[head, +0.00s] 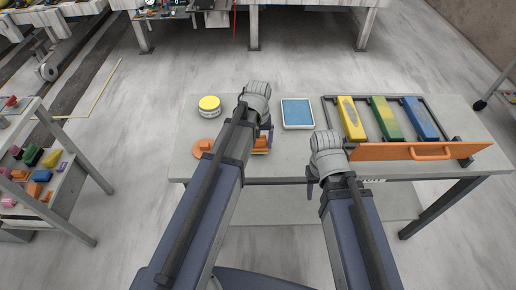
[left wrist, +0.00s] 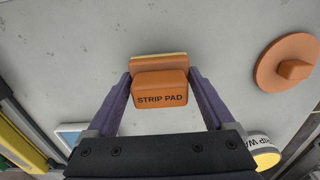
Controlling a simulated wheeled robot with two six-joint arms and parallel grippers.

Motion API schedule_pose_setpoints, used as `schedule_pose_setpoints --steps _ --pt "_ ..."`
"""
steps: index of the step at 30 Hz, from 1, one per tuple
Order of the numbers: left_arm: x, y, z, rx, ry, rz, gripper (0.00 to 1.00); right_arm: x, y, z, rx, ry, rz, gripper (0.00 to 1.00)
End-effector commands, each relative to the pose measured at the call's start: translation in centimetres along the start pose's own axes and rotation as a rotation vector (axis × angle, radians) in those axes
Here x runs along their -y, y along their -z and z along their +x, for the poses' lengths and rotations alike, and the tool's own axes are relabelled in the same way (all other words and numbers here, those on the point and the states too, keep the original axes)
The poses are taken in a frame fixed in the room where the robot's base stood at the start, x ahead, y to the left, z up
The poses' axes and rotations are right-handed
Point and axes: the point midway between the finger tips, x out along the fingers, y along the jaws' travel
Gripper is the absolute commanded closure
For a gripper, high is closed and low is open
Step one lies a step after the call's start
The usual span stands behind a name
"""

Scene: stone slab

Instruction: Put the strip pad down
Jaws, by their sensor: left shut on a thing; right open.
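The strip pad (left wrist: 160,90) is an orange block with its name on the front and a pale layer along its far edge. My left gripper (left wrist: 160,82) is shut on it, one purple finger at each side. In the head view the pad (head: 262,143) shows partly behind my left arm, over the front part of the grey table (head: 280,160); my left gripper (head: 264,139) is mostly hidden there. I cannot tell whether the pad touches the table top. My right gripper (head: 311,183) is open and empty at the table's front edge.
A round orange disc with a knob (head: 200,149) lies left of the pad. A yellow-topped tin (head: 209,107) and a blue-faced tray (head: 297,113) stand behind. A rack at right holds yellow, green and blue bars behind an orange board (head: 390,152). A shelf with coloured blocks stands left.

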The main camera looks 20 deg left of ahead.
Motion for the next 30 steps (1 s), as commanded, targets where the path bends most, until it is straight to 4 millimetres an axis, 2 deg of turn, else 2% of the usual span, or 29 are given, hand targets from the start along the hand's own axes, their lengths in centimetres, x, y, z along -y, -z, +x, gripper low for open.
schedule_pose_setpoints --steps 1,2,14,15,18,30 --pt "0.0 0.0 1.21 0.0 0.0 0.0 0.58 0.11 0.07 1.2 0.0 0.0 0.0 0.5" --pt "0.0 0.0 1.36 0.0 0.0 0.0 0.58 0.13 0.08 1.35 0.0 0.0 0.0 0.5" --pt "0.0 0.0 1.53 0.0 0.0 0.0 0.58 0.14 0.09 1.52 0.0 0.0 0.0 0.5" --pt "0.0 0.0 1.54 0.0 0.0 0.0 0.12 0.15 0.09 1.53 0.0 0.0 0.0 0.5" --pt "0.0 0.0 1.42 0.0 0.0 0.0 0.01 0.13 0.08 1.41 0.0 0.0 0.0 0.5" --pt "0.0 0.0 0.95 0.0 0.0 0.0 0.0 0.09 0.06 0.94 0.0 0.0 0.0 0.5"
